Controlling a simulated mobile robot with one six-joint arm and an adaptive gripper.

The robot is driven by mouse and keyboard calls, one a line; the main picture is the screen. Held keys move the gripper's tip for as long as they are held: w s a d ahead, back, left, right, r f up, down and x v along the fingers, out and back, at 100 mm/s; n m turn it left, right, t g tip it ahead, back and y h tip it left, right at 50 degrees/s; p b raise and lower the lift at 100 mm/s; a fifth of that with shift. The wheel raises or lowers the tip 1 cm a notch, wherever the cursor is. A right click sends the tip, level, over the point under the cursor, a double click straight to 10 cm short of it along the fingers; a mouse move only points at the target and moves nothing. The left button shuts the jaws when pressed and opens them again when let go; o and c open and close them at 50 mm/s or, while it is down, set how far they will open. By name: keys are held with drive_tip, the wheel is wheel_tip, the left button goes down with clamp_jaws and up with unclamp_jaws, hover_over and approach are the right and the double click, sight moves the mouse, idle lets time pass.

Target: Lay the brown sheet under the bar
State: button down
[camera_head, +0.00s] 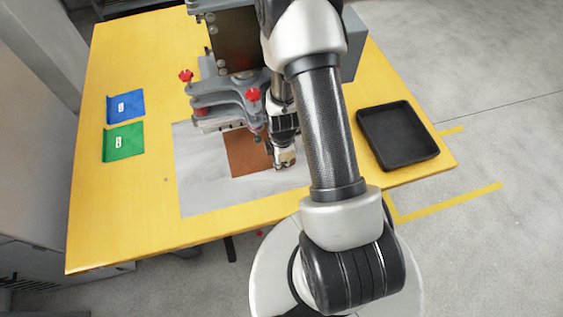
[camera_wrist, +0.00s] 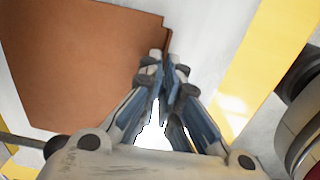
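The brown sheet (camera_head: 248,153) lies flat over a pale grey mat (camera_head: 200,185), in front of the machine. Its far edge reaches the machine's grey bar (camera_head: 222,122); whether it runs underneath is hidden. My gripper (camera_head: 285,158) is low at the sheet's right edge. In the wrist view, the brown sheet (camera_wrist: 80,60) fills the upper left, and my gripper (camera_wrist: 166,62) has its fingertips close together on the sheet's edge, with a sliver of brown between them. The bar does not show clearly in the wrist view.
The machine with red knobs (camera_head: 253,95) stands at the back of the yellow table (camera_head: 150,60). A black tray (camera_head: 397,135) sits at the right. The table's front left is clear.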

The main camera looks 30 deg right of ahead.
idle(0.9)
drive_tip(key=c, duration=1.7)
unclamp_jaws()
drive_tip(key=shift+r, duration=0.1)
drive_tip(key=shift+r+p, duration=0.85)
drive_tip(key=shift+r, duration=0.6)
drive_tip(key=shift+s+a+r+b, duration=0.2)
drive_tip(key=shift+s+a, duration=0.15)
drive_tip(key=shift+s, duration=0.95)
drive_tip(key=shift+s+a+r+b, duration=0.2)
drive_tip(key=shift+s+a, duration=0.2)
drive_tip(key=shift+s, duration=0.9)
drive_tip(key=shift+s+a+r+b, duration=0.1)
drive_tip(key=shift+s+a+r, duration=0.2)
drive_tip(key=shift+s, duration=1)
drive_tip(key=shift+f, duration=0.1)
